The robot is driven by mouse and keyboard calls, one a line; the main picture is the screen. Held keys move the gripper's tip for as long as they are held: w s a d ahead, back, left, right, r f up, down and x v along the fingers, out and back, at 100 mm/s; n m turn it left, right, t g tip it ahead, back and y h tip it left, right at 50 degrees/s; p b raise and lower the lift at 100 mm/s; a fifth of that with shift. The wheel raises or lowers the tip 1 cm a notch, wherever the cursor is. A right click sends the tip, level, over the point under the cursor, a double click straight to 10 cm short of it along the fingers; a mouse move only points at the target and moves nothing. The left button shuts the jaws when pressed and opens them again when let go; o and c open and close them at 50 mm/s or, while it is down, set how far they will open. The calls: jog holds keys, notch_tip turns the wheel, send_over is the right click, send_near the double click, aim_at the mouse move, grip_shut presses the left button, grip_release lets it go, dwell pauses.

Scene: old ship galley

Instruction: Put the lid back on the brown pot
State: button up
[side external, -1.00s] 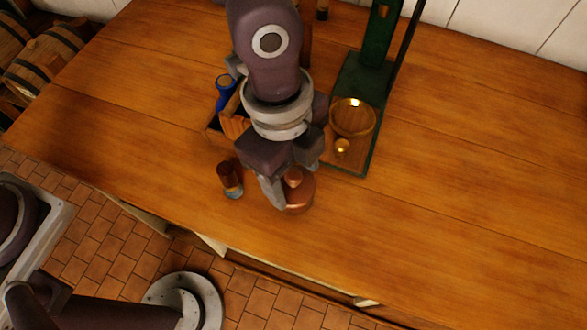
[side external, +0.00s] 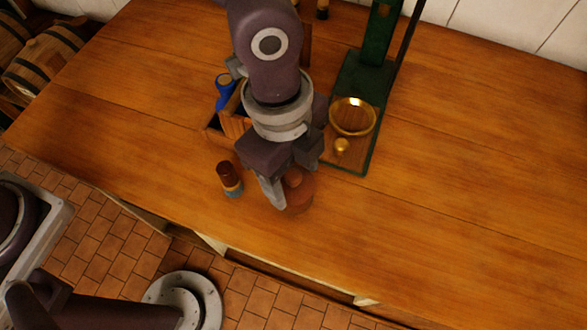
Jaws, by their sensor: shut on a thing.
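The brown pot (side external: 297,197) stands on the wooden table near its front edge, partly hidden by my gripper. A brown rounded piece, which looks like the lid (side external: 294,178), is at the top of the pot. My gripper (side external: 284,190) points down at it and is shut on it. One finger shows on the left side of the pot; the other is mostly hidden. I cannot tell whether the lid is seated on the pot or just above it.
A small brown and blue jar (side external: 230,180) stands close to the left of my gripper. Behind are a wooden box (side external: 213,133) and a blue container (side external: 226,95). The table's right side is clear.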

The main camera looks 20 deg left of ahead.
dwell(0.3)
jog(key=o, duration=1.8)
jog(key=shift+c, duration=0.2)
jog(key=shift+r, duration=3.5)
grip_shut()
jog(key=shift+f, duration=0.1)
